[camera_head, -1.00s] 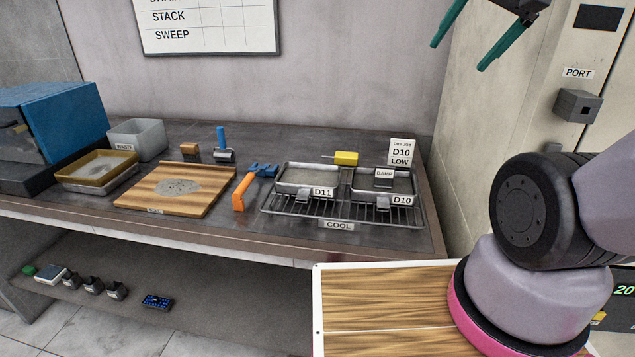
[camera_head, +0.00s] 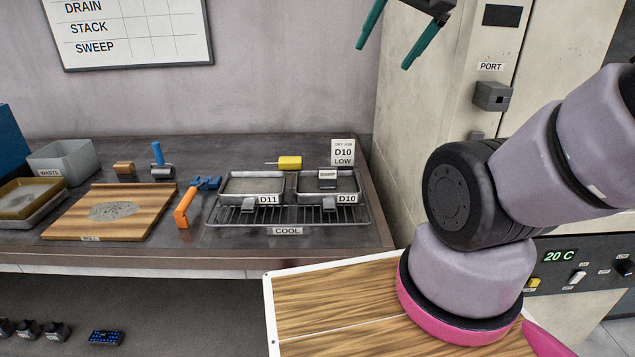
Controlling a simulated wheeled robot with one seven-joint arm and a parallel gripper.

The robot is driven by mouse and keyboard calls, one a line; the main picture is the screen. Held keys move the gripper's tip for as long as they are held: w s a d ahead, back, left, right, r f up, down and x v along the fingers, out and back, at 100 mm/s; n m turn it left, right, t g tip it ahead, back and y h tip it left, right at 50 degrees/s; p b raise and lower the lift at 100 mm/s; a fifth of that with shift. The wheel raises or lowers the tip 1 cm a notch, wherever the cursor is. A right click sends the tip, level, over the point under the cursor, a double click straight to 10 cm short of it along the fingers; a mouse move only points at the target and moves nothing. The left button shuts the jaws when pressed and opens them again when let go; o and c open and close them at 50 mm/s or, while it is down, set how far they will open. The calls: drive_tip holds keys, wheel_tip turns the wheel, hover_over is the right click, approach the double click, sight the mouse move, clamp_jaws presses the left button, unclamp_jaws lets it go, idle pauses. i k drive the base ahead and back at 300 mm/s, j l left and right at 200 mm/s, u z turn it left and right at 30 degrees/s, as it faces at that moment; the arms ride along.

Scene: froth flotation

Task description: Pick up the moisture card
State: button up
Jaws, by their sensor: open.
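A small card marked DAMP (camera_head: 328,175) stands upright at the back of the right-hand metal tray, labelled D10 (camera_head: 346,198). It looks like the moisture card; its print is small and partly blurred. A bigger white card reading D10 LOW (camera_head: 343,153) stands just behind that tray. My gripper (camera_head: 383,56) is high at the top of the picture, with its two green fingers apart and nothing between them. It is well above the bench, up and to the right of the cards, and touches nothing.
The D11 tray (camera_head: 252,186) sits beside D10 on a wire rack marked COOL (camera_head: 225,215). A yellow-handled tool (camera_head: 289,163) lies behind the trays, an orange and blue tool (camera_head: 186,208) left of them. A wall fitting under PORT (camera_head: 492,96) juts out at right.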

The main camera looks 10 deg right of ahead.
sight(327, 176)
drive_tip(key=j+z, duration=0.15)
drive_tip(key=j, duration=0.3)
drive_tip(key=j+z, duration=0.15)
drive_tip(key=j, duration=0.3)
drive_tip(key=j+z, duration=0.15)
drive_tip(key=j, duration=0.3)
drive_tip(key=k+j+z, duration=0.15)
drive_tip(key=j, duration=0.3)
drive_tip(key=j+z, duration=0.15)
drive_tip(key=j, duration=0.3)
drive_tip(key=k+j+z, duration=0.15)
drive_tip(key=j, duration=0.25)
drive_tip(key=k+j+z, duration=0.15)
drive_tip(key=j, duration=0.3)
